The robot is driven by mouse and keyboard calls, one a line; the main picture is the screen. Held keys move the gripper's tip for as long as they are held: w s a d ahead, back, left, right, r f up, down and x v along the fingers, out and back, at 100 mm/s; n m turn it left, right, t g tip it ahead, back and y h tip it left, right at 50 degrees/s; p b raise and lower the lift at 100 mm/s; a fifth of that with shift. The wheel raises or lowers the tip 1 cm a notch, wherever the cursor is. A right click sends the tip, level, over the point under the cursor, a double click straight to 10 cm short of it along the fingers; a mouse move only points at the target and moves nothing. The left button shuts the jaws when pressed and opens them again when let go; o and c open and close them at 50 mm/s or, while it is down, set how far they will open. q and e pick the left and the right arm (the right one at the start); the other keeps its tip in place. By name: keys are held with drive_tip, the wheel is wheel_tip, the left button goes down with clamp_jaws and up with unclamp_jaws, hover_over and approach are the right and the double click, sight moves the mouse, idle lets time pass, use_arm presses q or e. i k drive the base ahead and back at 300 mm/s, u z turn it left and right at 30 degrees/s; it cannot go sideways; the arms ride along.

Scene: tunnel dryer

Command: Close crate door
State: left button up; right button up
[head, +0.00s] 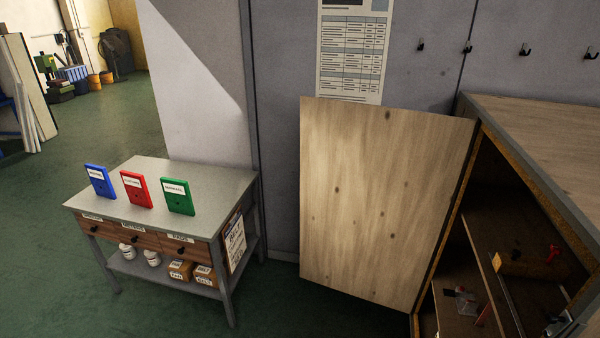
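The wooden crate (545,140) stands at the right, with a grey edge around its top and a dark open front. Its crate door (385,210) is a flat light-wood panel with several dark knots. The door stands wide open, swung out to the left, joined to the crate along the door's right edge. Inside the crate I see a shelf or divider (488,275) and small red, yellow and metal items, partly in shadow. A metal latch-like part (558,322) shows at the lower right. Neither of my grippers is in view.
A grey side table (225,188) stands left of the door, with blue (99,181), red (136,189) and green (177,197) upright cases. Behind is a grey wall with a chart (352,50) and several hooks. Open green floor (50,240) lies at the left.

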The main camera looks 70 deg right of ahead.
sight(378, 182)
drive_tip(key=z, duration=2.6)
drive_tip(key=i, duration=3.3)
drive_tip(key=z, duration=0.05)
